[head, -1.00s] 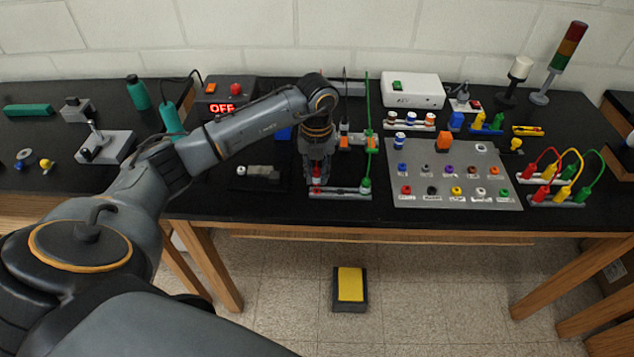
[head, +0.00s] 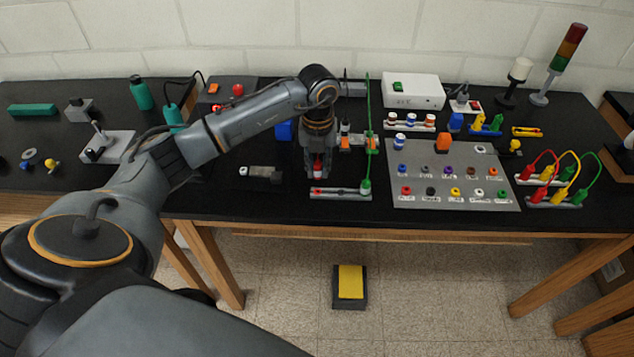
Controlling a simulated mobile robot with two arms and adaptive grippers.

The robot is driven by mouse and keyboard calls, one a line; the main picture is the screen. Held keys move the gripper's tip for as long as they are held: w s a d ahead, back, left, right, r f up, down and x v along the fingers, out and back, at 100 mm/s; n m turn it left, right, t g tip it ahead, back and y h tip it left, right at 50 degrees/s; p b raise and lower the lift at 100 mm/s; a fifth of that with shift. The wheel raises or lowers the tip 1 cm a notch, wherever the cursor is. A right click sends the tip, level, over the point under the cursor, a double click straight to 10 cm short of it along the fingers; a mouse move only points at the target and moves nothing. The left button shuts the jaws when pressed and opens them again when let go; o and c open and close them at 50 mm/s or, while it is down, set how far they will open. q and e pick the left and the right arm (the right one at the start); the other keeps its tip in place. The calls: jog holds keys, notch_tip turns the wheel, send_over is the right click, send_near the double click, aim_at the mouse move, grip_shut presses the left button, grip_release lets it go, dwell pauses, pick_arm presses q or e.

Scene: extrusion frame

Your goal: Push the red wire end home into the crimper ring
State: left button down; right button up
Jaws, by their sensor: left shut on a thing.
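My left gripper (head: 318,174) points down at the middle of the table's front part, shut on the red wire end (head: 317,167). The red piece shows between the fingers, with a pale tip at its lower end. It is held just behind and above the left end of a small grey rack (head: 341,194). A green wire end (head: 365,185) stands at that rack's right end. A dark and grey tool with a white ring-like end (head: 262,172) lies left of the gripper; I cannot tell if it is the crimper. My right gripper is out of view.
An orange and white holder (head: 358,141) with an upright green wire stands just behind the gripper. A grey panel (head: 455,202) with several coloured sockets lies to the right. A grey press (head: 107,147) stands at left.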

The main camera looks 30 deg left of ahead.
pick_arm(q)
jog(key=shift+s+d+r+m, duration=0.15)
jog(key=shift+d+m, duration=0.25)
jog(key=shift+m, duration=0.4)
jog(key=s+d+r+n+b, duration=0.2)
jog(key=s+d+n, duration=0.4)
jog(key=n, duration=0.9)
jog(key=s+d+r+n+b, duration=0.1)
jog(key=s+d+n, duration=0.5)
jog(key=n, duration=1)
jog(key=s+r, duration=0.1)
jog(key=s, duration=0.1)
jog(key=shift+s+d+b, duration=0.3)
jog(key=shift+b, duration=0.1)
